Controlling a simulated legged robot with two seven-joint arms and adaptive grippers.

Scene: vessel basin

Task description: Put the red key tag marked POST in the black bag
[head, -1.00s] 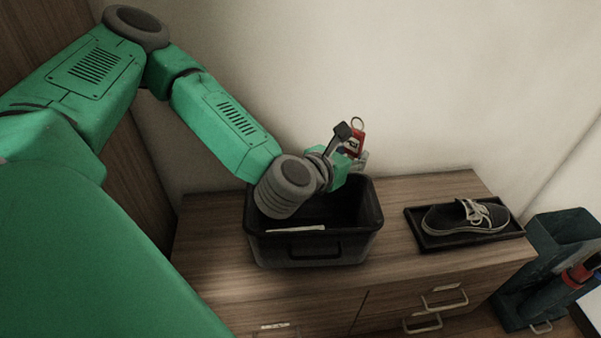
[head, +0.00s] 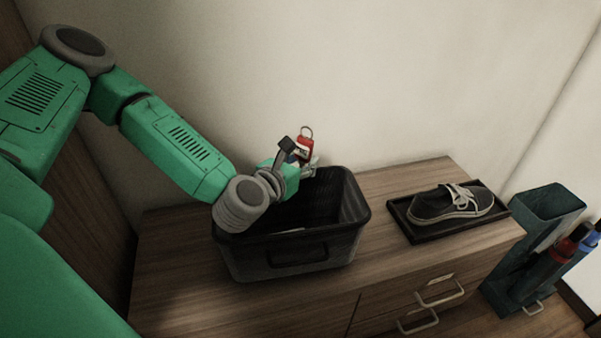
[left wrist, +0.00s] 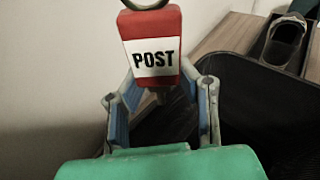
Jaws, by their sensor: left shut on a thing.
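The red key tag (head: 304,147) has a white label and a metal ring on top. In the left wrist view the tag (left wrist: 151,45) reads POST and stands upright between the fingers. My left gripper (head: 300,163) is shut on it. It holds the tag above the far side of the black bag (head: 313,251), which looks like an open-topped bin with a front handle and stands on the wooden cabinet. In the left wrist view the bag (left wrist: 265,95) shows below and to the right. My arm hides part of the bag's opening. My right gripper is not in view.
A pale flat thing (head: 291,231) lies inside the bag. A dark shoe (head: 450,203) sits on a black tray (head: 425,232) to the right on the cabinet top (head: 385,262). A teal stand (head: 540,225) stands beyond the cabinet's right end. A wall is close behind.

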